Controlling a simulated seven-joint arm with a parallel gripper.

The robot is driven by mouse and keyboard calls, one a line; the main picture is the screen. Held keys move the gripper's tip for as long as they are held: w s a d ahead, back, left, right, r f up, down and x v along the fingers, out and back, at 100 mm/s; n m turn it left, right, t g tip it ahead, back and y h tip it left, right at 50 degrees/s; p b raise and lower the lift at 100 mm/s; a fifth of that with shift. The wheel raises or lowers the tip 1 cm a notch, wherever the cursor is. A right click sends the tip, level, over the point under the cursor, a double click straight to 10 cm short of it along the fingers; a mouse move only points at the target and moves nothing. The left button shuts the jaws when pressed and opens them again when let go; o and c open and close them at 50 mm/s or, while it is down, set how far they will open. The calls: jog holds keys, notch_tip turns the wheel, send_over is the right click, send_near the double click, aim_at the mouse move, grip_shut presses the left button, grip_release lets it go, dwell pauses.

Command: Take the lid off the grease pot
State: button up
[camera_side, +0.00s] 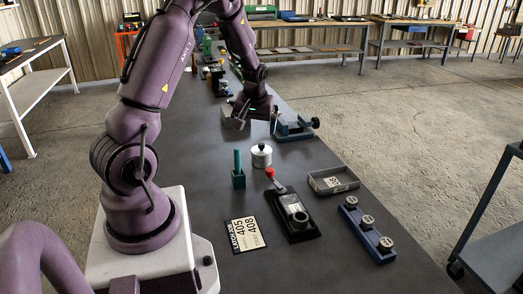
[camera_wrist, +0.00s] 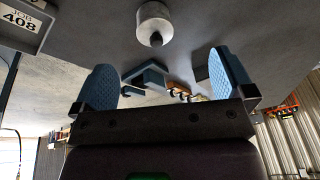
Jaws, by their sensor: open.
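The grease pot (camera_side: 262,160) is a short pale metal cylinder standing upright on the dark bench. Its lid with a black knob (camera_side: 262,147) sits on top. In the wrist view the pot (camera_wrist: 153,18) is at the top centre, with its dark knob (camera_wrist: 156,39) toward my fingers. My gripper (camera_side: 254,119) is above the bench, behind the pot in the side view and apart from it. In the wrist view my gripper (camera_wrist: 162,75) has its two blue pads spread wide with nothing between them.
A blue vise (camera_side: 295,128) stands behind the pot, close to my gripper. A printed card (camera_side: 244,234) lies near my base.

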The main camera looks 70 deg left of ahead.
aim_at(261, 144)
jog(key=shift+n+t+y, duration=0.5)
jog(key=shift+n, duration=0.1)
jog(key=w+a+f, duration=0.1)
jog(key=f, duration=0.1)
jog(key=w+a+f, duration=0.1)
jog(key=a+f, duration=0.1)
jog(key=w+a+f, duration=0.1)
jog(key=a+f, duration=0.1)
jog(key=shift+w, duration=0.1)
jog(key=shift+d+x, duration=0.1)
jog(key=shift+x, duration=1.2)
jog(key=shift+d+x, duration=0.15)
jog(key=shift+x, duration=1.15)
jog(key=c, duration=1)
